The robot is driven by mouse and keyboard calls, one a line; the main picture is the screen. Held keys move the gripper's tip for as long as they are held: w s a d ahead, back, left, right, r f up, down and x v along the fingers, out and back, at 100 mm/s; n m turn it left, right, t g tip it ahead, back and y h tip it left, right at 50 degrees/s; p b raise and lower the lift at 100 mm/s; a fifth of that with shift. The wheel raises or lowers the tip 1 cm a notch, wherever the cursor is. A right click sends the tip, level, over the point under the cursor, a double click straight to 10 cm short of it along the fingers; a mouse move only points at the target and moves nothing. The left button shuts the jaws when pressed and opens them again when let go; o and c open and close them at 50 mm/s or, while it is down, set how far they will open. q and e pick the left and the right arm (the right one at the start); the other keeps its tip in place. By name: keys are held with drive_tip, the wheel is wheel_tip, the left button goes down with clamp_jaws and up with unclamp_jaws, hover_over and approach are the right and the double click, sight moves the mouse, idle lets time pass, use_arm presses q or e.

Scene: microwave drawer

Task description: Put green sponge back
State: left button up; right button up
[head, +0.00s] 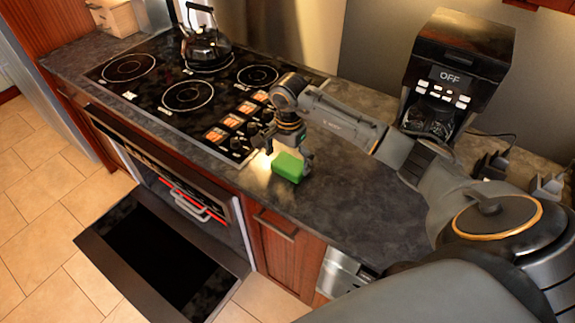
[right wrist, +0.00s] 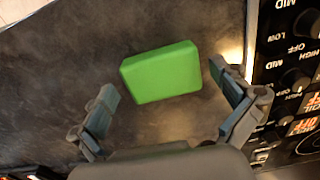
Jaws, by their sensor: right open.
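The green sponge (head: 288,167) lies on the dark countertop beside the stove controls, near the counter's front edge. My right gripper (head: 284,152) is over it, pointing down, with its fingers open. In the right wrist view the sponge (right wrist: 161,71) is a bright green block between and slightly beyond the two fingertips of the open gripper (right wrist: 163,80). A gap shows on each side of the sponge. I cannot tell how high the fingertips are above the counter. My left gripper is not in view.
The cooktop (head: 180,85) with a kettle (head: 206,45) is left of the sponge. The oven door (head: 160,262) hangs open below. A coffee machine (head: 455,70) stands behind my right arm. The counter (head: 350,215) right of the sponge is clear.

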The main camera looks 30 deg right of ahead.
sight(288, 166)
wheel_tip(288, 166, up, 10)
drive_tip(key=b, duration=0.3)
drive_tip(key=shift+s, duration=0.15)
idle(0.3)
